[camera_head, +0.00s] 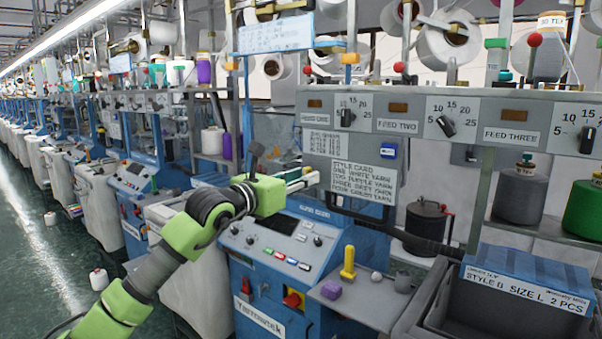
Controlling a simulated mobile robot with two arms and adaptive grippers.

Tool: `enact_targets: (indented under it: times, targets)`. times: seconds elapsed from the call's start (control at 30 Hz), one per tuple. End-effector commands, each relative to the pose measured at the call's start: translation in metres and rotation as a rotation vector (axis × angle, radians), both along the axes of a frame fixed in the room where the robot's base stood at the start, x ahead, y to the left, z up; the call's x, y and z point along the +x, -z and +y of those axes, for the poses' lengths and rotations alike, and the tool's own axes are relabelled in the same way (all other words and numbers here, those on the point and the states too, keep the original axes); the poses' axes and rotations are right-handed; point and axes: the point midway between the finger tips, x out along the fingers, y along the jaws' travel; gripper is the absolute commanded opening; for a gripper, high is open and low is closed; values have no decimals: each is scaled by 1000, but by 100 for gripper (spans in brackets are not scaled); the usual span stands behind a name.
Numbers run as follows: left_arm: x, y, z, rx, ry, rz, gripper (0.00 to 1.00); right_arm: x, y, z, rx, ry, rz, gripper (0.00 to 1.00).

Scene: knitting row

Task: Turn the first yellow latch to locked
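Two small orange-yellow pieces that look like latches show at the top of the knitting machine. One (231,66) is left of the blue-framed sign (275,35), and the other (349,58) is below its right end. I cannot tell which is the first, or whether either is locked. My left arm, green and dark grey, reaches in from the lower left. Its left gripper (302,180) seems to be in front of the machine above the blue control panel (280,238), well below both pieces and apart from them. Its fingers are too unclear to read. My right gripper is not in view.
A grey panel (462,112) with black dials spans the upper right. A small shelf (372,308) holds a yellow upright piece (348,263) and a purple block (331,290). A dark crate (500,325) with a blue label stands lower right. The aisle floor (50,270) at left is mostly clear.

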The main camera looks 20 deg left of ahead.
Motion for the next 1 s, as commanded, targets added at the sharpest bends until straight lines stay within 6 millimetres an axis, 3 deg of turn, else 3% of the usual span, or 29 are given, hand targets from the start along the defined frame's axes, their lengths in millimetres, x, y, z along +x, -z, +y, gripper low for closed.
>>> enact_targets:
  times: [0.23, 0.33, 0.67, 1.0]
  targets:
    - [1, 0, 0, 0, 0, 0, 25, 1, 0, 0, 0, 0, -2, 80]
    - [0, 1, 0, 0, 0, 0, 0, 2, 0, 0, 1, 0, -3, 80]
    - [0, 1, 0, 12, 0, -4, 0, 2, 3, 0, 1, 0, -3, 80]
    - [0, 5, -1, 166, 0, -61, 0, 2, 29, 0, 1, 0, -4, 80]
